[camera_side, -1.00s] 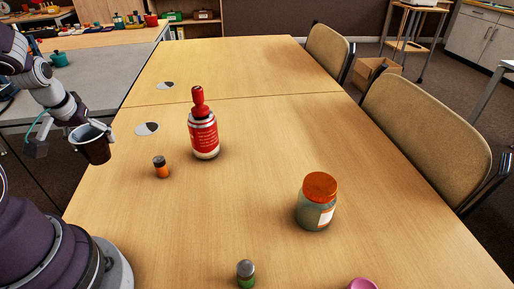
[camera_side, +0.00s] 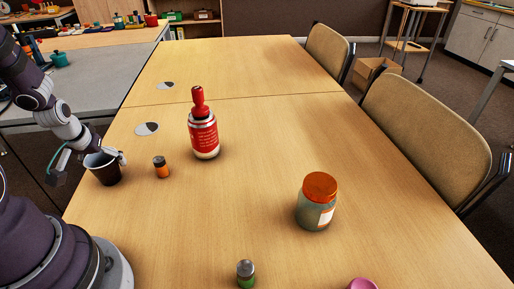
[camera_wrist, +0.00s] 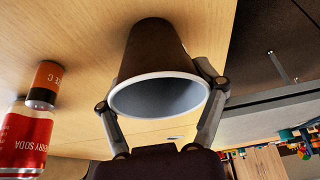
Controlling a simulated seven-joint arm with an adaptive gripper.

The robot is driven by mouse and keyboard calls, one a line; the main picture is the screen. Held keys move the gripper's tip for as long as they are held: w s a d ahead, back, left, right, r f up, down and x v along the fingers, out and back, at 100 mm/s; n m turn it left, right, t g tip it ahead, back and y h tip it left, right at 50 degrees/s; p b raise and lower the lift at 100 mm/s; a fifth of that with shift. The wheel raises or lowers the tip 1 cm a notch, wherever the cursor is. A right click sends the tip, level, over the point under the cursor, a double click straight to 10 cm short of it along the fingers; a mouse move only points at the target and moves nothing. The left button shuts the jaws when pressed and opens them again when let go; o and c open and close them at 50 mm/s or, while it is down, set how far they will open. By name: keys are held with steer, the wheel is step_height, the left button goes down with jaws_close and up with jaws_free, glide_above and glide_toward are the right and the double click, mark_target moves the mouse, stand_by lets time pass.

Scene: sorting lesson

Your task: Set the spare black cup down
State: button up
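The black cup (camera_side: 104,173), with a white rim and grey inside, is upright at the table's left edge in the side view. Its base looks at or very near the tabletop; I cannot tell whether it touches. In the wrist view the cup (camera_wrist: 155,48) appears upside down, its open mouth towards the camera. My gripper (camera_wrist: 163,97) has one finger on each side of the cup near the rim and is shut on it. In the side view my gripper (camera_side: 104,158) is at the cup's top, partly hidden.
A small orange bottle with a dark cap (camera_side: 161,168) stands just right of the cup. Behind it is a red soda bottle (camera_side: 204,138). An orange-lidded jar (camera_side: 316,205), a green-based shaker (camera_side: 245,273) and a pink item (camera_side: 362,284) stand farther off. The middle of the table (camera_side: 250,180) is clear.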

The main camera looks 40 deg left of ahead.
steer(key=o, duration=0.3)
steer(key=shift+o, duration=0.2)
steer(key=shift+r, duration=0.1)
steer(key=shift+r, duration=0.3)
steer(key=v, duration=1.1)
steer(key=w+d+r+m+t+h, duration=0.1)
steer(key=d+r+m, duration=0.3)
steer(key=d, duration=0.4)
steer(key=d+r+m+t+h, duration=0.1)
steer(key=d+r+m, duration=0.3)
steer(key=d, duration=0.5)
steer(key=shift+w+d+m+h, duration=0.25)
steer(key=shift+w+m+h, duration=0.15)
steer(key=shift+m+h, duration=0.15)
